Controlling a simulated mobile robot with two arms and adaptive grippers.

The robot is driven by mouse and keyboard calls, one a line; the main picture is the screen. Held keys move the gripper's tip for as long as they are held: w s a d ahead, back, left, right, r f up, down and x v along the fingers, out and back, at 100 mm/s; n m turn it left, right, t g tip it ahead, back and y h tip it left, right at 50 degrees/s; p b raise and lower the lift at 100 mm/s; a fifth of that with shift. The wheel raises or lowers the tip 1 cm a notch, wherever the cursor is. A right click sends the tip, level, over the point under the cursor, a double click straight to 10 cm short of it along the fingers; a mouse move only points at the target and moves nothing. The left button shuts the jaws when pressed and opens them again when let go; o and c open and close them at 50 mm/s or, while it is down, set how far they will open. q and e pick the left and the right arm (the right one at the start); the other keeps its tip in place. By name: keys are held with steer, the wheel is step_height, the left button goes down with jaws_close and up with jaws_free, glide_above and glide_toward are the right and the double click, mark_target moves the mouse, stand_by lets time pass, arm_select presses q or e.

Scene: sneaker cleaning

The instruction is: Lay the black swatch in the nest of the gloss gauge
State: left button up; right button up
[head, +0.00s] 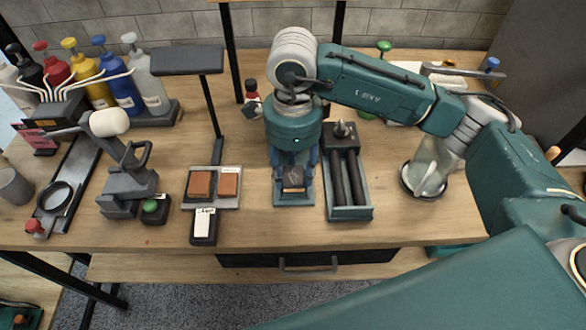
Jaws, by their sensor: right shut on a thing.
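My right gripper (293,160) points straight down at the middle of the table, its fingers partly hidden under the teal wrist. It is shut on a small dark square, the black swatch (293,178), low over a teal base (293,201). This base looks like the gloss gauge, but the gripper and swatch cover its nest. I cannot tell whether the swatch touches the base. My left gripper is not in view.
Left of the base, a pale tray (229,203) holds two brown swatches beneath a dark lamp head (187,60). A teal tray (350,213) with dark rollers stands close on the right. Pump bottles (123,90) fill the back left. A glass vessel (428,170) stands further right.

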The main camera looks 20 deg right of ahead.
arm_select(q)
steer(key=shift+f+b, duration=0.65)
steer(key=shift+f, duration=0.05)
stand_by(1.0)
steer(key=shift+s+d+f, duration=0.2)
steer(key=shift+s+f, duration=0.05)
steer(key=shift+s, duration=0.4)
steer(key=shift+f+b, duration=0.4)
steer(key=shift+b, duration=0.3)
arm_select(e)
steer(key=shift+s+f, duration=0.1)
steer(key=shift+f, duration=0.3)
steer(key=shift+f, duration=0.15)
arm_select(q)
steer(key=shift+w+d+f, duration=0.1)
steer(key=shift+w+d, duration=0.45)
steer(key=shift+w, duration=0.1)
arm_select(e)
steer(key=shift+r, duration=0.5)
